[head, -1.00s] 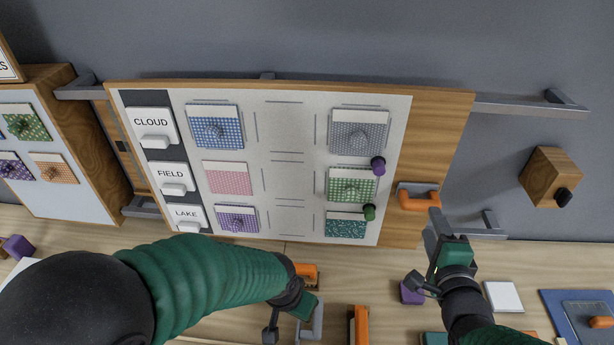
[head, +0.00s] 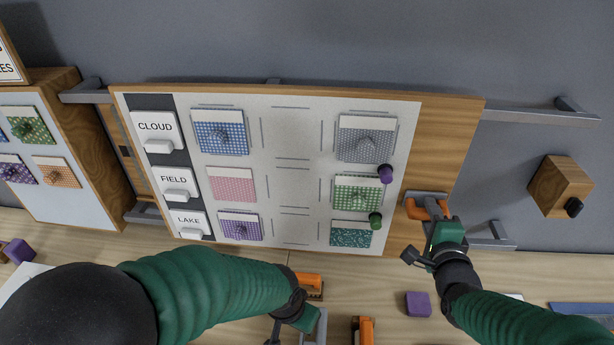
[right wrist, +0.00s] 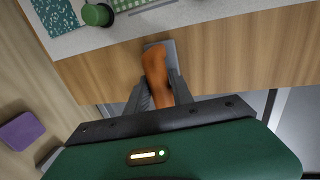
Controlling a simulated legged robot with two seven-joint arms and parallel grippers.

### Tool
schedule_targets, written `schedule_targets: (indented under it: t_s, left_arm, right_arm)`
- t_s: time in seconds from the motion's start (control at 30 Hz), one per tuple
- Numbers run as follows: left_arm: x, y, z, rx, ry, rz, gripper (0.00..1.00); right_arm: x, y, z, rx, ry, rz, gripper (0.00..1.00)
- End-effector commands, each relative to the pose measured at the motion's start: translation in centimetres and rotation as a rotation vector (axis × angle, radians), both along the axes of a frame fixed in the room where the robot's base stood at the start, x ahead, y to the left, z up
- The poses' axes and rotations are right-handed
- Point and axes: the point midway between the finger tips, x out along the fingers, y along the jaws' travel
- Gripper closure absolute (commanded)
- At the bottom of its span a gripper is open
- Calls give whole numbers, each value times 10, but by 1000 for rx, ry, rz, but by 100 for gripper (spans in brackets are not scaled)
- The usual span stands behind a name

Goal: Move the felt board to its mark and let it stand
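The felt board (head: 452,150) is a wide white panel in a wooden frame, with rows of patterned swatches and labels CLOUD, FIELD and LAKE. An orange handle (head: 428,208) sits on a grey plate at its lower right; it also shows in the right wrist view (right wrist: 156,75). My right gripper (head: 428,222) is at this handle, its fingers (right wrist: 158,92) on either side of it. They look open around it; firm contact is not clear. My left gripper (head: 296,335) is low in the head view, below the board, its fingers apart and partly cut off by the frame edge.
Grey rails (head: 540,115) stick out beside the board. A wooden block with a black knob (head: 560,187) is at the right. A purple block (head: 418,304) and orange-handled pieces (head: 309,283) lie on the wooden surface below. A swatch cabinet (head: 88,160) stands left.

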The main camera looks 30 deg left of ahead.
Motion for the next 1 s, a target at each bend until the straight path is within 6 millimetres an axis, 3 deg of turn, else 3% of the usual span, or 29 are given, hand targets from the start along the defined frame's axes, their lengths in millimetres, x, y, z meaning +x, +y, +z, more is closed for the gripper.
schedule_targets:
  t_s: [0.17,0.53,1.0]
  left_arm:
    - [0,0,0,0,0,0,64]
    - [0,0,-1,0,0,0,64]
    - [0,0,-7,0,0,0,64]
  right_arm:
    - [-1,1,-2,-1,4,3,100]
    - [-2,3,-3,-2,7,6,100]
    - [-11,25,-5,-2,11,7,100]
